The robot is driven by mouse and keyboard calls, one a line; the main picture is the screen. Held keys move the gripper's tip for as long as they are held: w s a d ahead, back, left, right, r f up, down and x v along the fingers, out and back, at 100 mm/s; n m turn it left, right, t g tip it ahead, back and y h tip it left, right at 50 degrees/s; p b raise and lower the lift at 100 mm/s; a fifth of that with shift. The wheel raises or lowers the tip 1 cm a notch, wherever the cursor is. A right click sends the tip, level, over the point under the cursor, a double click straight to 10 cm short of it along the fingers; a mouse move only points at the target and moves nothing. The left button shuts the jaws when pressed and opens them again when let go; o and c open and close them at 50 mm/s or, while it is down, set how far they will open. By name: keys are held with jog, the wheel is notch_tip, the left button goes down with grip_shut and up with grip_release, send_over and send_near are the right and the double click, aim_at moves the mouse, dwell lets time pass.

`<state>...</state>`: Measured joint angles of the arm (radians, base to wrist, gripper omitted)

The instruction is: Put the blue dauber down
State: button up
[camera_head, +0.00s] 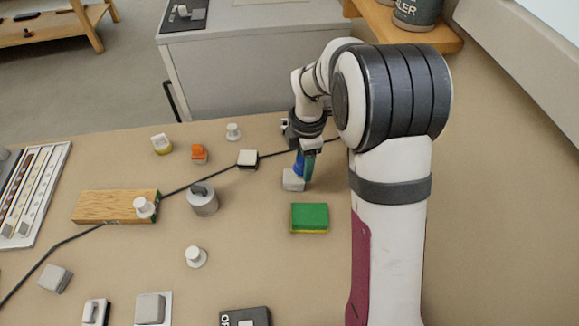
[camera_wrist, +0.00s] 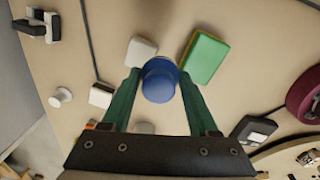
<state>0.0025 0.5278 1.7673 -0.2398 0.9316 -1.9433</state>
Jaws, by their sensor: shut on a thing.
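The blue dauber (camera_head: 298,165) is between the green fingers of my gripper (camera_head: 304,160), toward the right side of the bench in the head view. In the wrist view, my gripper (camera_wrist: 159,88) has a finger on each side of the dauber (camera_wrist: 159,75), whose round blue end faces the camera. The dauber's lower end is mostly hidden. I cannot tell whether it touches the bench.
A pale block (camera_head: 293,182) is close beside the dauber. A green and yellow sponge (camera_head: 309,217) lies nearby. A white block (camera_head: 248,159) sits on the dark cable, and a grey weight (camera_head: 203,201) stands left. Bare bench lies between weight and sponge.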

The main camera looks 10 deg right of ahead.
jog(key=w, duration=1.3)
jog(key=f, duration=1.1)
jog(key=shift+w+d, duration=0.2)
jog(key=shift+d, duration=0.1)
jog(key=o, duration=1.3)
jog(key=shift+f, duration=0.1)
jog(key=shift+o, duration=0.2)
